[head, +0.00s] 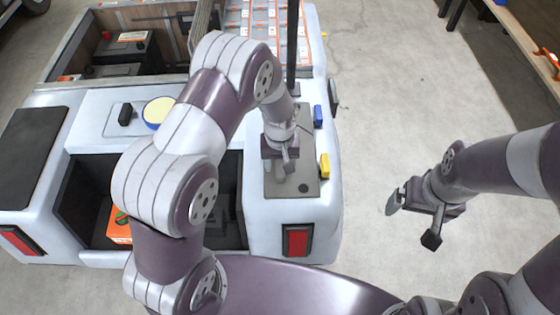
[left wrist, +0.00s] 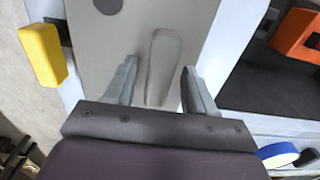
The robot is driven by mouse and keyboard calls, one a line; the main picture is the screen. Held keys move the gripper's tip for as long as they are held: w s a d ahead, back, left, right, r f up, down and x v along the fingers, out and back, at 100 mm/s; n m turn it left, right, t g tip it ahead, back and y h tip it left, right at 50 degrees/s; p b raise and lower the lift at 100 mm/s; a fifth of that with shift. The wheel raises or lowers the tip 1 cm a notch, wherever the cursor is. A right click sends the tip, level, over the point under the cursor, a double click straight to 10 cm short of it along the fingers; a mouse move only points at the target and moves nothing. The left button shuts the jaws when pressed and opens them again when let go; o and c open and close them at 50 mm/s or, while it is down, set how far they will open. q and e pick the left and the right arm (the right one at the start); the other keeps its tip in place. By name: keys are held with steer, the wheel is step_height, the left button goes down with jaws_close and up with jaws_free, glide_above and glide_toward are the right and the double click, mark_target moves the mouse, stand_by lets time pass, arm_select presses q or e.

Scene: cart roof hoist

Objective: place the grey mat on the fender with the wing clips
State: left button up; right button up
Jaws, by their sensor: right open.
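The grey mat (head: 307,140) lies flat on the right-hand pale fender (head: 330,200) of the cart. A raised grip (left wrist: 162,68) and a dark round spot show on the mat in the left wrist view. A blue wing clip (head: 318,116) and a yellow wing clip (head: 324,166) sit along the mat's right edge. The yellow clip also shows in the left wrist view (left wrist: 42,55). My left gripper (head: 284,163) is over the mat, its fingers apart on either side of the grip; contact is not clear. My right gripper (head: 412,221) is open and empty, over the floor right of the cart.
A black post (head: 292,45) stands behind the mat. Left of the fender is an open dark bay with an orange box (head: 118,226). A blue-rimmed cream disc (head: 157,112) lies on the cart deck. Clear floor lies to the right, before a wooden bench.

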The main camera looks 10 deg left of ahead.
arm_select(q)
step_height(320, 180, up, 12)
steer(key=p, duration=0.2)
steer(key=s+a+r+m, duration=0.1)
steer(key=s+a+r, duration=0.2)
steer(key=s, duration=0.4)
steer(key=s+a+r+m+t, duration=0.1)
steer(key=s+a+r+m, duration=0.1)
steer(key=s, duration=0.4)
steer(key=shift+s+a+r, duration=0.4)
steer(key=shift+r, duration=0.1)
